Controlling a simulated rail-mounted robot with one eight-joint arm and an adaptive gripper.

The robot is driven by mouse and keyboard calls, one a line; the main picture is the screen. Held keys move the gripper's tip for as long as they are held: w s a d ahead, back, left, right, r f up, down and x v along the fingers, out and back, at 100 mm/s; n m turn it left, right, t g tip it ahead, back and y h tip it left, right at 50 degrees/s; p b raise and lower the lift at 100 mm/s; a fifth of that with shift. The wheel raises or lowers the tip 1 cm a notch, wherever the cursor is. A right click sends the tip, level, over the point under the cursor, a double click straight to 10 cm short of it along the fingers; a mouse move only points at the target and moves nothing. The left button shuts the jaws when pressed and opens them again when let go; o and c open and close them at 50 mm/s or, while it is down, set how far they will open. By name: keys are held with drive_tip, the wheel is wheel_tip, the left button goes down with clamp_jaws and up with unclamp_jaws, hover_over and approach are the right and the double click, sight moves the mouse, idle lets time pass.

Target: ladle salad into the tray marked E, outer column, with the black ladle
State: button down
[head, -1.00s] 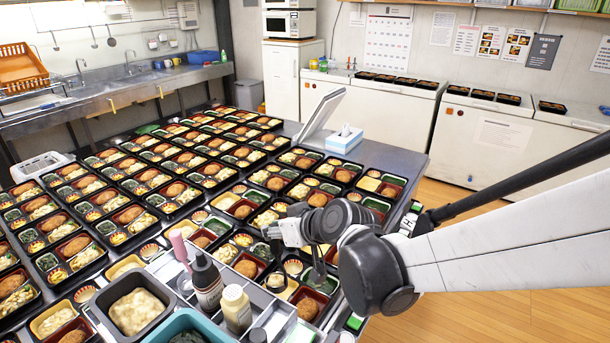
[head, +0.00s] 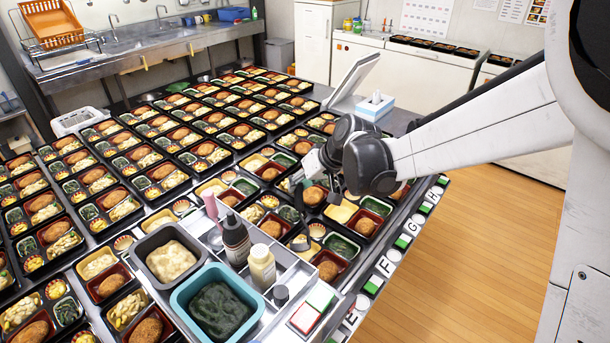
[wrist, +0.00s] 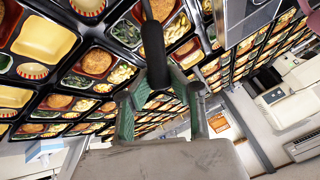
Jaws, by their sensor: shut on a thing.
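My gripper (head: 300,184) is shut on the black ladle, whose dark handle (wrist: 153,45) stands between the fingers in the wrist view. In the head view the ladle (head: 302,242) hangs down over the near-right bento trays; what its bowl holds is too small to tell. Pale creamy salad (head: 170,260) fills a dark grey tub (head: 143,247) left of the ladle. The E label (head: 348,322) is at the table's right edge, low in the head view. A bento tray with a croquette (head: 328,270) lies near it; I cannot tell whether that tray belongs to E.
A teal tub (head: 178,302) of dark greens stands beside the salad tub. A grey caddy with a dark bottle (head: 236,240) and a cream bottle (head: 262,268) is close by. Bento trays crowd the table. Labels F (head: 385,265), G (head: 412,226) and H (head: 432,195) line the edge.

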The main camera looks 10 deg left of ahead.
drive_tip(key=shift+w+a+f+g, duration=0.15)
drive_tip(key=shift+w+f+g, duration=0.25)
drive_tip(key=shift+w, duration=0.2)
drive_tip(key=w+a+f+m+g+h+b, duration=0.1)
drive_tip(key=w+f+g+h+b, duration=0.1)
drive_tip(key=w+f+g+b, duration=0.2)
drive_tip(key=shift+w+a+f+m+g+b, duration=0.3)
drive_tip(key=shift+f+b, duration=0.2)
drive_tip(key=shift+f, duration=0.75)
idle(0.6)
wheel_tip(320, 180, up, 6)
drive_tip(key=p, duration=0.2)
idle(0.3)
